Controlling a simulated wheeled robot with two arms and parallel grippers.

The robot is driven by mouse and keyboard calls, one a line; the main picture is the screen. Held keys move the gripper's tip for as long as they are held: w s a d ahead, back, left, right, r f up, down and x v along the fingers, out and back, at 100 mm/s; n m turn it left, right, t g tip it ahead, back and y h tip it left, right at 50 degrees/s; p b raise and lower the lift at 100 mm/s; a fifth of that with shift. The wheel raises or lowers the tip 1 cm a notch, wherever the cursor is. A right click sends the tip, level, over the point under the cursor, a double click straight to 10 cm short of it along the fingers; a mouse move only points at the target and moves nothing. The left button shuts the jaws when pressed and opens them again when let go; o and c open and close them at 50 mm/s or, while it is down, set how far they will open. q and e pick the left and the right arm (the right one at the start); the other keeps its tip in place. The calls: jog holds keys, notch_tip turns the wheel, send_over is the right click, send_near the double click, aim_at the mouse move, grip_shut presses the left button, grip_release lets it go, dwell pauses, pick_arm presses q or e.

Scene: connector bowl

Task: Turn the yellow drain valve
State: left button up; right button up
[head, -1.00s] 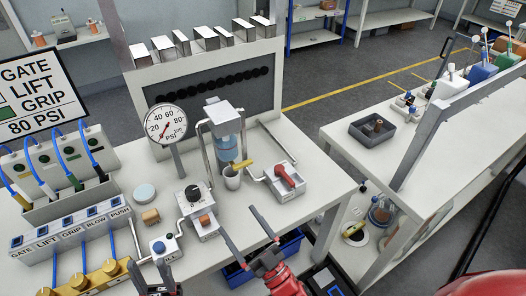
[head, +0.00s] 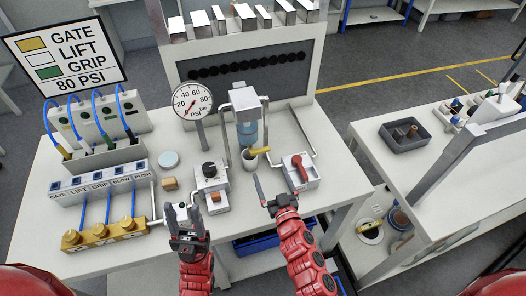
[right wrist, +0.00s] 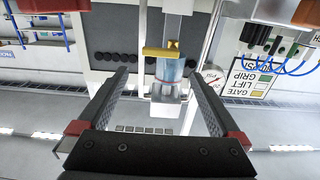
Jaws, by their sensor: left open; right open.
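The yellow drain valve (head: 258,151) sticks out sideways at the bottom of the blue clear bowl (head: 247,132), above a small white cup (head: 249,163). In the right wrist view the valve (right wrist: 158,53) lies flat across the bowl (right wrist: 170,72), which appears upside down there. My right gripper (head: 268,190) is open and empty, in front of the valve and apart from it. In the right wrist view its two fingers (right wrist: 160,74) stand wide apart with the bowl and valve between them, further off. My left gripper (head: 182,212) is open and empty over the table's front edge.
A box with a red lever (head: 299,170) stands right of the cup. A black-knobbed regulator (head: 209,176) stands left of it. The pressure gauge (head: 193,101) and a metal pipe flank the bowl. A grey tray (head: 392,145) sits on the right table.

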aim_at(261, 152)
jog(key=x, duration=0.9)
jog(key=shift+a+p, duration=0.1)
jog(key=shift+p, duration=0.3)
jog(key=c, duration=1.1)
